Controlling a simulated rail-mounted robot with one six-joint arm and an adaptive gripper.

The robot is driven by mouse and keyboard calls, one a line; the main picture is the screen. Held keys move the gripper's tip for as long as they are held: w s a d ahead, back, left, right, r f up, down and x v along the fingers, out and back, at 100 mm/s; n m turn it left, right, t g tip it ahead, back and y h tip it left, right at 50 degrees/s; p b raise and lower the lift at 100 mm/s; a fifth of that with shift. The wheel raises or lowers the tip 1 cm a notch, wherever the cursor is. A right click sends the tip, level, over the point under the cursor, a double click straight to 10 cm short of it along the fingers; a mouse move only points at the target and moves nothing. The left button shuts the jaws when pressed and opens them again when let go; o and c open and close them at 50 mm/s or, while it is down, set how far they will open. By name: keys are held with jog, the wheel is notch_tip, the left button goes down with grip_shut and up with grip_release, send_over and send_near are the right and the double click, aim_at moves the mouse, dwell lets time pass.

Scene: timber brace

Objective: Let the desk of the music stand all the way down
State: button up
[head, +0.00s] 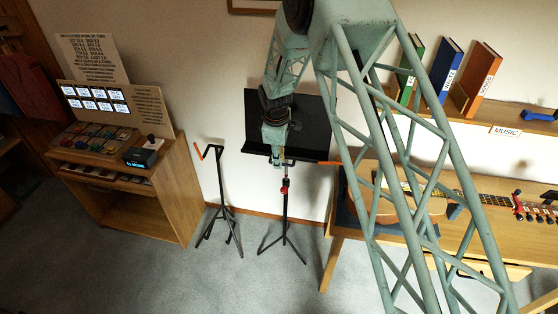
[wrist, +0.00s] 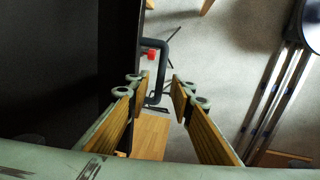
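The music stand has a black desk (head: 312,122), upright and raised on a thin post with a red collar (head: 286,184) and tripod legs. A thin bar with an orange end (head: 328,163) sticks out to the right below the desk. My gripper (head: 276,158) is in front of the desk's lower left part, and my arm hides some of it. In the wrist view my gripper (wrist: 161,88) is open, with wood-faced fingers apart. A dark bent bar (wrist: 161,68) shows between and beyond the fingertips, with a red part (wrist: 151,55) beside it. The dark desk (wrist: 50,65) fills the left side. Contact cannot be told.
A smaller black stand with an orange arm (head: 222,190) is left of the music stand. A wooden cabinet (head: 165,195) with a panel is further left. A bench with a guitar (head: 400,205) and upright books (head: 445,70) is at right. Grey carpet (head: 260,285) lies clear in front.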

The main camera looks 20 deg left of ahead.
jog(key=shift+w+f, duration=0.1)
jog(key=shift+f, duration=0.2)
jog(key=shift+c, duration=0.2)
grip_shut()
jog(key=shift+f, duration=0.15)
notch_tip(320, 180, down, 13)
jog(key=b, duration=0.6)
jog(key=shift+f, duration=0.1)
